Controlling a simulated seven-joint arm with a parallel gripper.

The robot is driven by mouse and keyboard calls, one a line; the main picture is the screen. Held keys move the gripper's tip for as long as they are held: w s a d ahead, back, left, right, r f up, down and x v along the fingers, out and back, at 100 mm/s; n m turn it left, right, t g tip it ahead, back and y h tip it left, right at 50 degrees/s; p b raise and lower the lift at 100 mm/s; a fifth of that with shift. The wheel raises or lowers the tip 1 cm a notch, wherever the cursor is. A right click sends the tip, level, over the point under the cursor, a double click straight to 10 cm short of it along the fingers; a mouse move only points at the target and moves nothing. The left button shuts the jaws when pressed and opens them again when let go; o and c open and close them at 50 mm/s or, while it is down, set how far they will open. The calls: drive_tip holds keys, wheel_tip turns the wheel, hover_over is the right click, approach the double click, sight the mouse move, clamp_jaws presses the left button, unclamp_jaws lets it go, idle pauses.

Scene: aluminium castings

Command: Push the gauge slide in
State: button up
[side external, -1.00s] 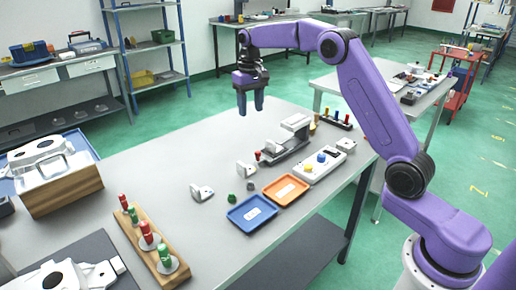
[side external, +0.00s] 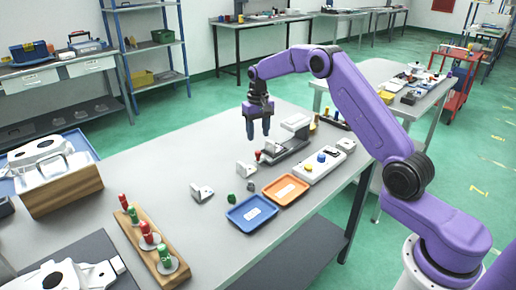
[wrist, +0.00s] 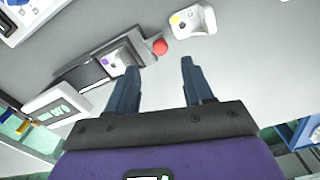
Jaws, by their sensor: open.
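The gauge (side external: 290,147) stands on the grey table, a dark grey base with a white overhanging head at its far right end. Its slide, a pale block (side external: 271,147) with a red knob (side external: 257,156), sits at the near left end of the base, clear of the head. In the wrist view the slide's block (wrist: 118,59), red knob (wrist: 160,47) and the gauge's white head (wrist: 68,104) show beyond the left finger. My gripper (side external: 258,138) is open and empty, pointing down, above and behind the slide. Its fingers also show in the wrist view (wrist: 160,66).
A white casting (side external: 246,169) lies close to the knob; another (side external: 202,191) lies further left. A white button box (side external: 321,161), an orange tray (side external: 286,190) and a blue tray (side external: 252,213) stand in front.

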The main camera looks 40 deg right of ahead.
sight(258, 151)
wheel_tip(258, 151, down, 7)
drive_tip(key=shift+r, duration=0.1)
drive_tip(key=shift+c, duration=0.3)
